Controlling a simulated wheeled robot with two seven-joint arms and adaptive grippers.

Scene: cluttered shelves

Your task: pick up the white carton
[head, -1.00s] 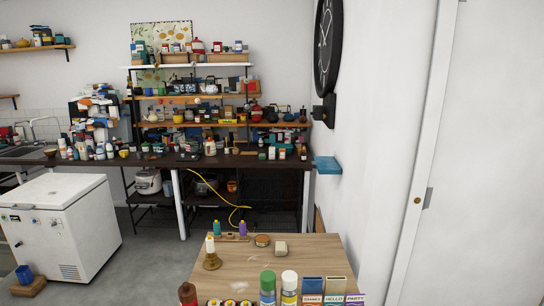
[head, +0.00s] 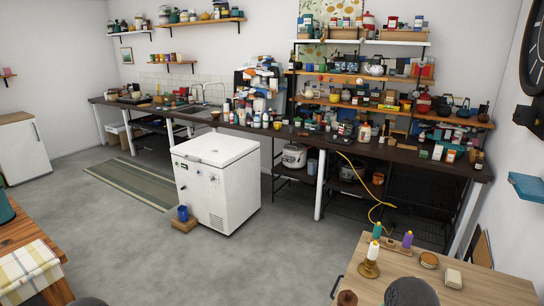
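I cannot tell for certain which thing is the white carton. Several small pale boxes and bottles stand on the long dark counter (head: 330,143) under the shelves, and one small white box (head: 438,151) is near its right part. A small cream block (head: 453,278) lies on the wooden table at the lower right. Neither of my grippers can be made out in the head view. Rounded dark grey shapes at the bottom edge may be parts of my arms.
A white chest freezer (head: 215,180) stands before the counter, with a blue cup (head: 183,213) beside it. The wooden table (head: 500,292) holds a candle (head: 372,256). A table with checked cloth (head: 25,268) is at lower left. Grey floor (head: 270,265) between is clear.

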